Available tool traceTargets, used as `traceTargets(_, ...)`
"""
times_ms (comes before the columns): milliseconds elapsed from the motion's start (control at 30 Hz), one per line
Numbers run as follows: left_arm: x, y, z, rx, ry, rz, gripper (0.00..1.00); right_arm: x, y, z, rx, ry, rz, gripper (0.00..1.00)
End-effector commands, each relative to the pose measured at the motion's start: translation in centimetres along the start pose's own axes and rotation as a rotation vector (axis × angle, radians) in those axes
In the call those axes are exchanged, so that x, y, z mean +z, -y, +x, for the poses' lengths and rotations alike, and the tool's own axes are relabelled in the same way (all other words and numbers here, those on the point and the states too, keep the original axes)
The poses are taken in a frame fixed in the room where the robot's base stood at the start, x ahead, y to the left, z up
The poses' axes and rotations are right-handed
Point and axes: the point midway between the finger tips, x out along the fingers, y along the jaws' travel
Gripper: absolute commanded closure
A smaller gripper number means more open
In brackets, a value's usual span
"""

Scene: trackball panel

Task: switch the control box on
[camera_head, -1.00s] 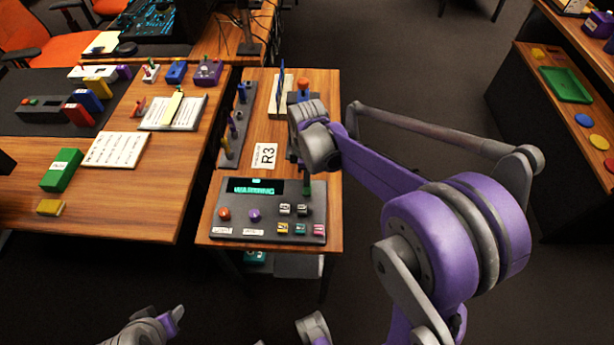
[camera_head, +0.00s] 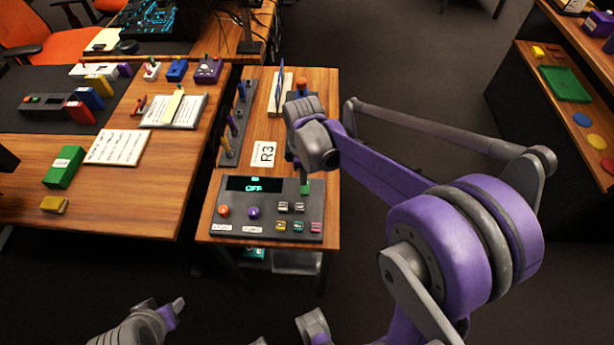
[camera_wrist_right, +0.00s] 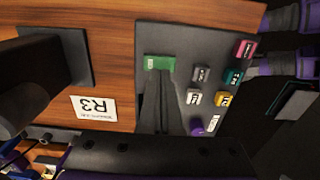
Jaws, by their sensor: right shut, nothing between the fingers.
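The control box (camera_head: 218,228) is a dark grey panel at the front of the narrow wooden table. Its display (camera_head: 254,185) reads what looks like OFF in green. An orange knob (camera_head: 224,211), a purple knob (camera_head: 253,212) and several small coloured buttons sit below. A green switch (camera_head: 305,190) is at its upper right; the right wrist view shows it too (camera_wrist_right: 160,62). My right gripper (camera_wrist_right: 158,84) is shut and empty, its tips right by the green switch; contact is unclear. My left gripper (camera_head: 172,312) shows partly at the bottom left, away from the box.
A label R3 (camera_head: 263,154) lies behind the box. A strip with upright levers (camera_head: 231,140) stands at the table's left edge. The left desk holds a green block (camera_head: 63,167), papers (camera_head: 117,148) and several small boxes.

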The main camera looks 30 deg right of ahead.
Motion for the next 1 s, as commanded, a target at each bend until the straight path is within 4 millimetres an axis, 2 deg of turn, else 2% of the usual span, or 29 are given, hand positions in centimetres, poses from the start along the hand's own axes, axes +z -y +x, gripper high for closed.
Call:
traceTargets(33,-0.8,0.0,-1.2,0.000,-0.005,0.000,0.50,-0.5,-0.1,-1.8,0.002,-0.001,-0.001,1.00)
traceTargets(67,-1.2,0.0,-1.7,0.000,-0.007,0.000,0.50,-0.8,-0.1,-2.5,0.002,-0.001,-0.001,1.00)
traceTargets(300,-1.2,0.0,-1.7,0.000,-0.007,0.000,0.50,-0.7,0.0,-7.6,0.000,0.000,0.002,1.00)
traceTargets(500,-1.4,0.0,-1.9,0.000,-0.008,0.000,0.50,-0.7,0.0,-10.7,0.000,0.000,0.002,1.00)
traceTargets(700,-1.4,0.0,-2.0,0.000,-0.009,0.000,0.50,-0.7,0.0,-11.8,0.000,0.000,0.002,1.00)
traceTargets(1000,-1.4,0.0,-1.9,0.000,-0.009,0.000,0.50,-0.7,0.0,-11.8,0.000,0.000,0.002,1.00)
